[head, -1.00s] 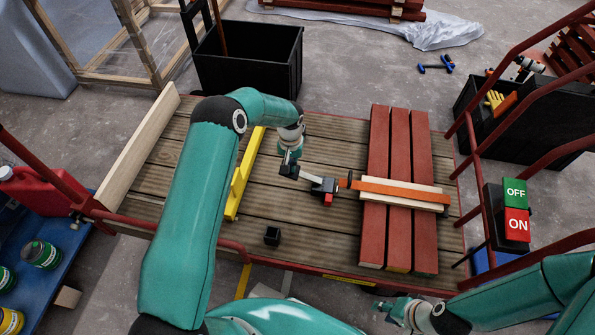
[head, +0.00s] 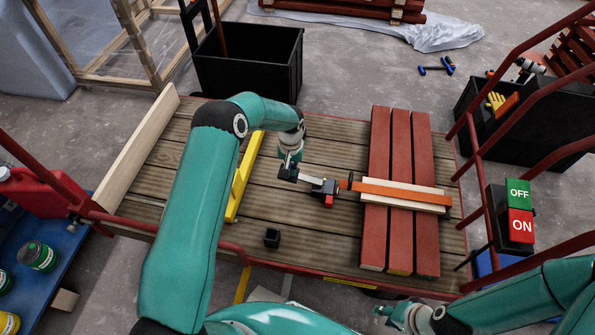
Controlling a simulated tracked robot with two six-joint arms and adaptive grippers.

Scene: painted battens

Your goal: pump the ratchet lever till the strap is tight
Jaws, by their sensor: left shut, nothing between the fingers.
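The orange strap (head: 420,195) runs across several red battens (head: 399,240), over a pale wooden strip (head: 375,182). At its left end, on the planks, lies the dark ratchet (head: 325,186) with a small red part. A thin lever-like piece reaches from the ratchet up-left towards my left gripper (head: 290,176). My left gripper is shut with nothing between its fingers, beside that piece's end; whether they touch is too small to tell. The strap looks straight across the battens. My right gripper (head: 382,311) is low in the picture, away from the ratchet; its fingers are too small to read.
The plank deck (head: 320,240) has a yellow bar (head: 240,185), a small black block (head: 272,237) and a pale board (head: 140,150) on it. Red rails edge it, with a green OFF and red ON box (head: 519,210) at right. A black bin (head: 250,62) stands behind.

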